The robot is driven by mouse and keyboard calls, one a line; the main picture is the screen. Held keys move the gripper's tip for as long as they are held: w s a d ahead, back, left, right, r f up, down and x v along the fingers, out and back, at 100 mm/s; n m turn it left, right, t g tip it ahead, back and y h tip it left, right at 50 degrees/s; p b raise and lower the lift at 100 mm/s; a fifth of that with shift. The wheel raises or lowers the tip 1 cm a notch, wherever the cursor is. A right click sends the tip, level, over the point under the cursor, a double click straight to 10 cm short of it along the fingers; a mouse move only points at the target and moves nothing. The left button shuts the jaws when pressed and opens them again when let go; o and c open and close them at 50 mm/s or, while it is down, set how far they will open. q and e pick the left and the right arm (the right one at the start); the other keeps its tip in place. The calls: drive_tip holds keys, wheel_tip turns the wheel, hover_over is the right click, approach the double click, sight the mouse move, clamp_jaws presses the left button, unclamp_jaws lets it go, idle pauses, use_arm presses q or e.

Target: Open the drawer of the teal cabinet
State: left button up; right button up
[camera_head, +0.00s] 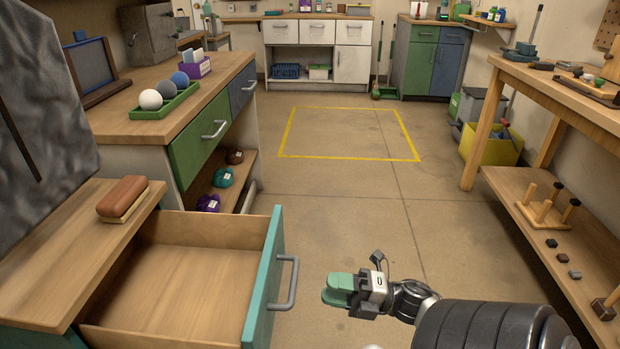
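The teal cabinet's drawer (263,275) stands pulled well out at the lower left, its wooden inside empty. Its grey bar handle (291,283) is on the teal front, facing right. The cabinet's wooden top (55,275) shows behind it. My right gripper (338,289), with green fingers, is to the right of the handle and apart from it, over the floor. The fingers lie close together in this view, so I cannot tell whether they are open or shut. Nothing shows held in them. My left gripper is not in view.
A brush with a brown back (124,198) lies on the cabinet top. A workbench with a green drawer (199,139) stands behind. At right is a wooden bench (560,100) with a lower shelf (560,245). The floor (350,210) between is clear, with a yellow taped outline (350,158).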

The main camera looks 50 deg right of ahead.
drive_tip(key=shift+v, duration=1.25)
